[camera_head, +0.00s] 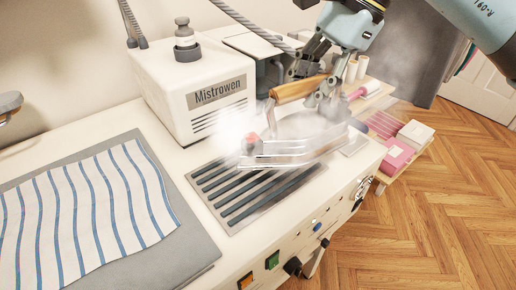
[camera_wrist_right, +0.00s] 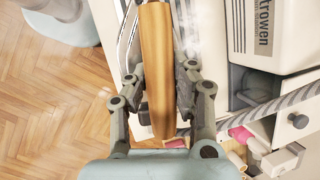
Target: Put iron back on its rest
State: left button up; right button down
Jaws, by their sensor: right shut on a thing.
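The iron (camera_head: 300,148) is silver with a wooden handle (camera_head: 300,89), and steam blurs its body. My right gripper (camera_head: 318,84) is shut on the handle from above. In the right wrist view the handle (camera_wrist_right: 156,60) runs between the two fingers of the gripper (camera_wrist_right: 162,84). The iron is over the far part of the rest, a metal plate with dark slats (camera_head: 238,211). Whether its sole touches the slats cannot be told through the steam. My left gripper is not in view.
A white Mistrowen steam box (camera_head: 196,90) stands behind the rest. A blue-striped cloth (camera_head: 85,215) lies on a grey pad at left. A grey hose (camera_head: 245,22) runs above. Pink and white boxes (camera_head: 397,153) sit on a low shelf at right.

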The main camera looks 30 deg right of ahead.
aim_at(269, 95)
jog(key=s+a+r+n+p, duration=0.1)
jog(key=s+r+p, duration=0.3)
jog(key=s, duration=0.2)
jog(key=w+a+f, duration=0.1)
jog(key=w+f, duration=0.1)
jog(key=w, duration=0.1)
jog(key=w+a+f, duration=0.1)
jog(key=w+f, duration=0.1)
jog(key=w, duration=0.2)
jog(key=w+a+f, duration=0.1)
jog(key=w+f, duration=0.1)
jog(key=w, duration=0.1)
jog(key=shift+w+a+f+p, duration=0.2)
jog(key=shift+w+p, duration=0.15)
jog(key=shift+w, duration=0.05)
notch_tip(269, 95, down, 3)
jog(key=shift+f+p, duration=0.15)
jog(key=shift+p, duration=0.4)
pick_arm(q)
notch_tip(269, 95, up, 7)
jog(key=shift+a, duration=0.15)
pick_arm(e)
jog(key=shift+f, duration=0.4)
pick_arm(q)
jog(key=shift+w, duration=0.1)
